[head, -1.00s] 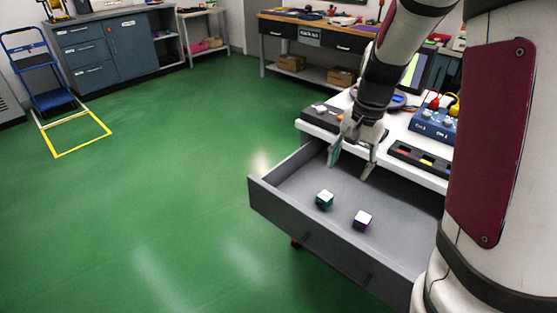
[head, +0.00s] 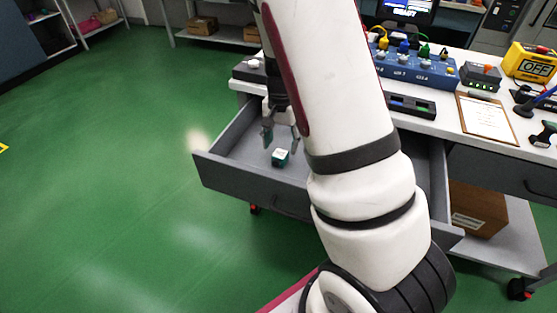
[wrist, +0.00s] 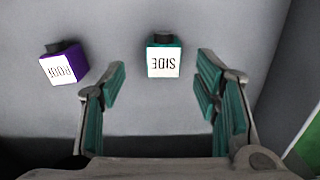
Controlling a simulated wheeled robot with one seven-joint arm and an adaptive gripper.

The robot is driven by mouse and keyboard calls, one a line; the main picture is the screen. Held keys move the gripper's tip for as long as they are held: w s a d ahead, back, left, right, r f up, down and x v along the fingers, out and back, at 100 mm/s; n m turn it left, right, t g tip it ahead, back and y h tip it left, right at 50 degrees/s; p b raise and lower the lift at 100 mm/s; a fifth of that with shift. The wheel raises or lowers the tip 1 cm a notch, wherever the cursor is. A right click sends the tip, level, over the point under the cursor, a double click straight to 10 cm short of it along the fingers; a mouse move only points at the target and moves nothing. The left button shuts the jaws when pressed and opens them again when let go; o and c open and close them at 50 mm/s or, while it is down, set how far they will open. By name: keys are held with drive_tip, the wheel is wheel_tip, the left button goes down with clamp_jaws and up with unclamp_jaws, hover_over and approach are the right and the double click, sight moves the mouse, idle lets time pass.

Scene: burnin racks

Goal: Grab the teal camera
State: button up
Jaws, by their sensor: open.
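The teal camera (head: 280,157) is a small cube with a white label, lying in the open grey drawer. In the wrist view the teal camera (wrist: 164,57) has a label reading "SIDE" upside down and a dark round part on its far side. My gripper (head: 282,143) is open and empty, just above and behind the teal camera in the head view. In the wrist view my gripper (wrist: 161,88) has its fingers spread to either side, with the teal camera ahead of the gap between them. A purple camera (wrist: 64,66) labelled "ROOF" lies to the left; my arm hides it in the head view.
The drawer's front wall (head: 250,184) and side walls surround the cameras. The white bench top (head: 451,124) above carries a blue switch box (head: 418,68), a clipboard (head: 487,118) and a yellow meter (head: 531,63). A cardboard box (head: 478,208) sits on the lower shelf. Green floor is clear at left.

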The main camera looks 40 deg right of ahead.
sight(280, 154)
drive_tip(key=shift+w+f+b, duration=0.15)
drive_tip(key=shift+f+b, duration=0.25)
drive_tip(key=shift+f, duration=0.95)
drive_tip(key=shift+w+f+b, duration=0.1)
drive_tip(key=shift+f+b, duration=0.3)
drive_tip(key=shift+f, duration=0.95)
drive_tip(key=shift+c, duration=0.6)
drive_tip(key=c, duration=1.2)
